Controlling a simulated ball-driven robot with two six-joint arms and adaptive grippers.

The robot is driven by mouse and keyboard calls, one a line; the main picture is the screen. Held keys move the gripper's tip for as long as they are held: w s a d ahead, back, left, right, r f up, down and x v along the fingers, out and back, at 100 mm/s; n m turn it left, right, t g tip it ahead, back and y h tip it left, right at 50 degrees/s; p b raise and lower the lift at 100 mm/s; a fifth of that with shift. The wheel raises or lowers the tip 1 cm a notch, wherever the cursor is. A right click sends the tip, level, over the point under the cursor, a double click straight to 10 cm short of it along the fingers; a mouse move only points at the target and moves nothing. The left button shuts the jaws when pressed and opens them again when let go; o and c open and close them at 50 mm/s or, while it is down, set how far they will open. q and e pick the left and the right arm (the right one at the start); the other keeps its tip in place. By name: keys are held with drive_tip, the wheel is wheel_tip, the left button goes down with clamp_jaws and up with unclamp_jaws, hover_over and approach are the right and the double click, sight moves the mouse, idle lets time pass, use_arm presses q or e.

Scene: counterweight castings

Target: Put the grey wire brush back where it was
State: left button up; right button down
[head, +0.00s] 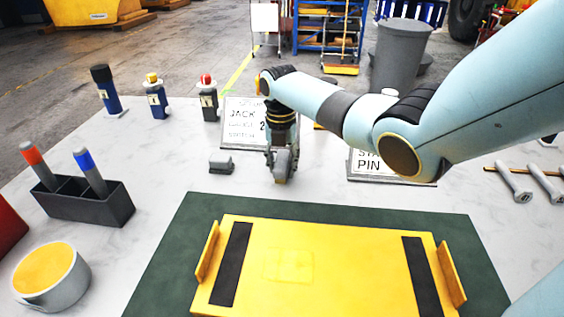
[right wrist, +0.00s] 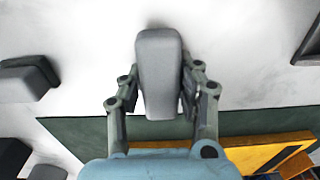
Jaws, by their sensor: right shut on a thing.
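The grey wire brush (head: 283,166), as I take it, is a light grey, rounded long block. My right gripper (head: 282,150) is shut on it above the white table, behind the green mat. In the right wrist view the brush (right wrist: 160,72) stands between the two fingers of the right gripper (right wrist: 161,92), which press on its sides. Its underside is mostly hidden, and I cannot tell whether it touches the table. A second, darker grey block (head: 221,163) lies on the table just left of it; it also shows in the right wrist view (right wrist: 28,78). My left gripper is not in view.
A yellow plate (head: 330,265) with black strips lies on the green mat (head: 165,265). A dark holder (head: 92,207) with two markers and a yellow-topped tin (head: 52,280) stand at left. Several bottles and a JACK sign (head: 240,122) stand behind; a PIN sign (head: 385,168) is at right.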

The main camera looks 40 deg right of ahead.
sight(281, 160)
drive_tip(key=shift+f, duration=0.1)
drive_tip(key=c, duration=0.9)
unclamp_jaws()
wheel_tip(281, 160, up, 12)
drive_tip(key=shift+w+r, duration=0.1)
drive_tip(key=shift+r, duration=0.1)
drive_tip(key=shift+a, duration=0.1)
